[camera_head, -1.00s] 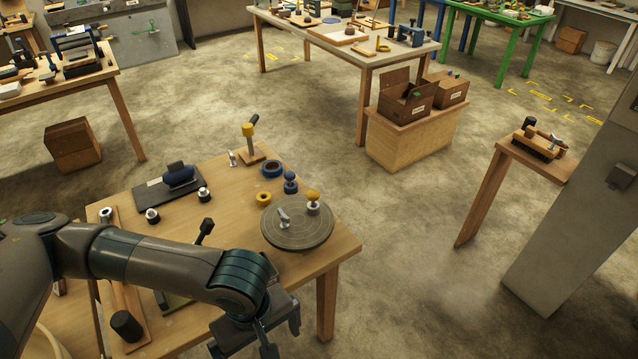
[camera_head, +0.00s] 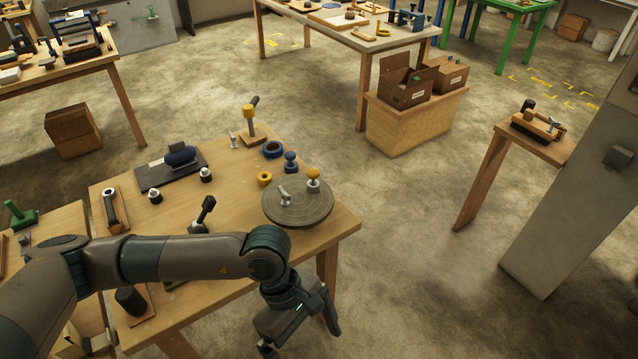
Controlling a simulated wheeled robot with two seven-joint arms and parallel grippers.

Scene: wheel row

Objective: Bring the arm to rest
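My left arm (camera_head: 180,258) comes in from the left, across the front of the wooden workbench (camera_head: 235,175). Its wrist bends down past the bench's front edge. My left gripper (camera_head: 302,340) hangs in front of the bench, below the round grey turntable disc (camera_head: 298,203). Its two fingers are spread apart, and I see nothing between them. My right arm and gripper are not in view. The arm hides part of the bench front and of a dark cylindrical tool (camera_head: 130,300).
On the disc stand a yellow-topped knob (camera_head: 313,178) and a small metal piece (camera_head: 285,196). A black-handled lever (camera_head: 204,212) stands close behind the forearm. Blue and yellow rings, a dark plate (camera_head: 170,170) and a yellow-headed post (camera_head: 249,120) are farther back.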

